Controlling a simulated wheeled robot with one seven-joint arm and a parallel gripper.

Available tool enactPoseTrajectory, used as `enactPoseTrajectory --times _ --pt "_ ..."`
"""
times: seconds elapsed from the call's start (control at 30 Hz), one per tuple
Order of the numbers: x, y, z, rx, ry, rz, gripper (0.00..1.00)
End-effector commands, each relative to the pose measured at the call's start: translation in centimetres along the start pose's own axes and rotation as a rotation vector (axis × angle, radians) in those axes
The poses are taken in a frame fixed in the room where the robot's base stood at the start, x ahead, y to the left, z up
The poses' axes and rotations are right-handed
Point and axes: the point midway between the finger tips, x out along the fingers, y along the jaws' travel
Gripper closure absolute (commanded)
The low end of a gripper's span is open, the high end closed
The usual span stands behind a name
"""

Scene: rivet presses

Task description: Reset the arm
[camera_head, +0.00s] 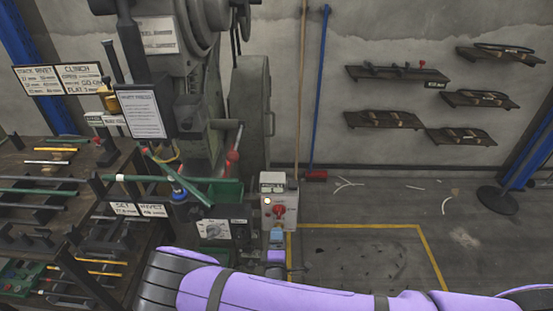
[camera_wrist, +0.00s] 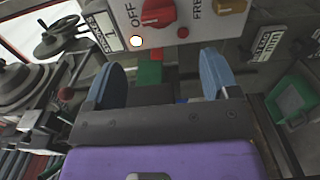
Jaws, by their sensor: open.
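My purple arm (camera_head: 290,293) stretches across the bottom of the head view, bent, with its gripper (camera_head: 277,235) in front of the grey control box. In the wrist view my gripper (camera_wrist: 161,78) is open, its two blue fingers apart with nothing held between them. The control box (camera_head: 267,188) carries a red rotary knob (camera_head: 279,210) and a lit lamp. In the wrist view the red knob (camera_wrist: 158,10) is just beyond the fingers, beside the printed word OFF. The fingers look apart from the knob.
A large grey rivet press (camera_head: 200,70) stands behind the box. A dark rack (camera_head: 60,225) with rods fills the left. A blue-handled broom (camera_head: 318,100) leans on the wall. Wall shelves (camera_head: 397,74) hang at right. The floor inside the yellow line (camera_head: 360,226) looks mostly clear.

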Motion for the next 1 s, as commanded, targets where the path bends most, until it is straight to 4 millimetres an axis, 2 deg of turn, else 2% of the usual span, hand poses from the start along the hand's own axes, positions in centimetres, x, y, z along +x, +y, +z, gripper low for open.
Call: enactPoseTrajectory --times 0.17,0.37,0.77,1.0 --pt "0.4 0.5 -0.2 0.025 -0.014 -0.021 0.19" --pt "2.5 3.1 -0.9 0.17 -0.093 -0.149 0.19" --pt "6.5 10.7 -1.4 0.514 -0.243 -0.429 0.19" --pt "8.3 16.6 -0.7 0.717 -0.308 -0.573 0.19"
